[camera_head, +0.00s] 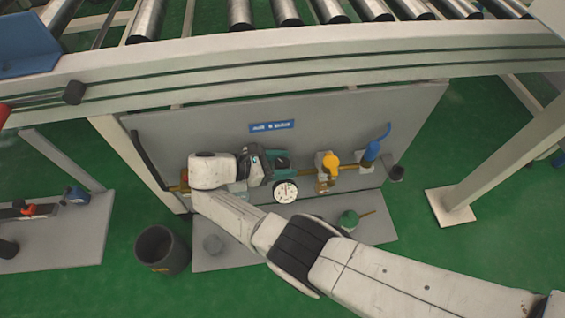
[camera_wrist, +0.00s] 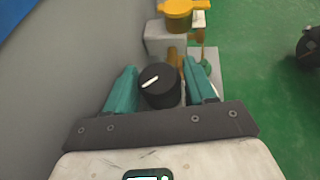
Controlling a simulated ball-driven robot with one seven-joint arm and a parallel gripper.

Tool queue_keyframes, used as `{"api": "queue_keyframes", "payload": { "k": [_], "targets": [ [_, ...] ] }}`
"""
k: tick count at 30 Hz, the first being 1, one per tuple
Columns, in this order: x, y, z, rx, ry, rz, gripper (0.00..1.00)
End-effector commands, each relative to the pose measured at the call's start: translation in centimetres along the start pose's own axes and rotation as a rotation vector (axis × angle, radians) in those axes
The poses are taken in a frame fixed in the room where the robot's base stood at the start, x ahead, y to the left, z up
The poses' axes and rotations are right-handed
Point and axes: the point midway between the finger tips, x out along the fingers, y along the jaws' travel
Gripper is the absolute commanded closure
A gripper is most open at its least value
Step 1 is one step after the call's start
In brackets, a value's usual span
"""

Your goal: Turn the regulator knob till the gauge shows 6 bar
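The regulator knob (camera_wrist: 160,86) is black and round with a white pointer line slanting up to the right in the wrist view. My gripper (camera_wrist: 162,84) has its two teal fingers on either side of the knob. They stand apart, with a narrow gap showing on the right; contact on the left is hard to tell. In the head view my gripper (camera_head: 270,160) is at the grey panel (camera_head: 220,128). The pressure gauge (camera_head: 285,191) is a round white dial just below the fingers; its needle reading is too small to tell. The gauge is not visible in the wrist view.
A yellow-handled valve (camera_head: 329,162) sits on the pipe to the right and shows beyond the knob in the wrist view (camera_wrist: 179,12). A blue-handled part (camera_head: 372,150) is farther right. A green-topped item (camera_head: 348,220) lies on the base plate. A dark bin (camera_head: 161,250) stands left. The conveyor frame (camera_head: 300,62) overhangs the panel.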

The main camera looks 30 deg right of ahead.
Motion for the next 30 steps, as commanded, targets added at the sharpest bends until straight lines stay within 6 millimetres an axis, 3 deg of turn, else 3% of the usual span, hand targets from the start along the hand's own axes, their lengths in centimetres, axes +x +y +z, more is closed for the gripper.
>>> {"api": "queue_keyframes", "payload": {
  "k": [5,19,24,30],
  "targets": [
    [-1.1,0.1,0.0,0.000,0.001,0.003,0.45],
    [-9.1,0.1,-0.2,0.001,-0.001,0.001,0.45],
    [-10.4,0.1,-0.1,0.000,0.000,-0.001,0.45],
    [-10.7,0.0,0.0,0.000,0.000,-0.002,0.45]
  ]
}}
